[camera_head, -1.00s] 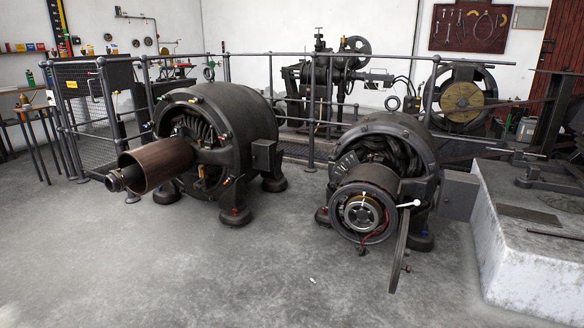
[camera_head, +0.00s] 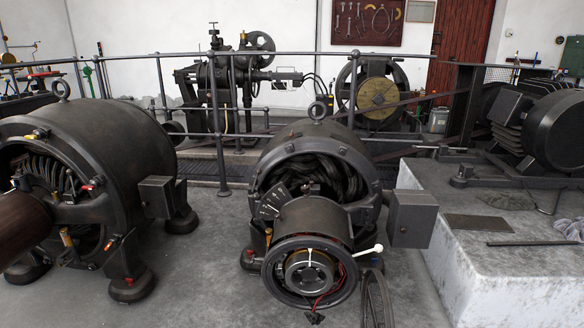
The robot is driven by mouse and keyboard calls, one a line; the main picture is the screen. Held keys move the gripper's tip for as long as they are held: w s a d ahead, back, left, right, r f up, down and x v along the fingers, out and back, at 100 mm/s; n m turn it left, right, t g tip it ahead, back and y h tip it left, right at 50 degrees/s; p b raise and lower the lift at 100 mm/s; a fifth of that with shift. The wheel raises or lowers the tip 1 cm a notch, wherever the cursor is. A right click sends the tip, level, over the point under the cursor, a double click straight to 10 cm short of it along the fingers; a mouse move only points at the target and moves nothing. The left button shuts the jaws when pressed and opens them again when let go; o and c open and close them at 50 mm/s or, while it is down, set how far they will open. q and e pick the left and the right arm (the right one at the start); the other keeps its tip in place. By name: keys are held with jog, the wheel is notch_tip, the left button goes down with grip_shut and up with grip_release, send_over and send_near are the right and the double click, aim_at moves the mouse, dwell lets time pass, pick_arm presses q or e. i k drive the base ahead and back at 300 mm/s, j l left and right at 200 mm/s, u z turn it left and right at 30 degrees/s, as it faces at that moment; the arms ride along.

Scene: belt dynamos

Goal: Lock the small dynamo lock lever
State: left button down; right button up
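The small dynamo (camera_head: 315,185) stands in the middle of the view, a dark round housing with a pulley drum (camera_head: 312,222) and a round end face toward me. A short lever with a white handle (camera_head: 370,250) sticks out at the right of the drum, pointing right and slightly up. I take it for the lock lever, but I cannot tell its locked state. A dark thin curved part (camera_head: 377,300) hangs below it, cut off by the bottom edge. Neither of my grippers shows.
A larger dynamo (camera_head: 100,150) stands at the left. A pale stone plinth (camera_head: 500,255) with machinery on it is at the right. A metal railing (camera_head: 220,120) runs behind both dynamos. Grey floor (camera_head: 205,270) is free between the dynamos.

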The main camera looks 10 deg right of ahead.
aim_at(258, 172)
jog(key=i+j+z, duration=0.25)
jog(key=i+z, duration=0.2)
jog(key=i+j+z, duration=0.75)
jog(key=j+z, duration=0.2)
jog(key=i+j+z, duration=0.15)
jog(key=j, duration=0.25)
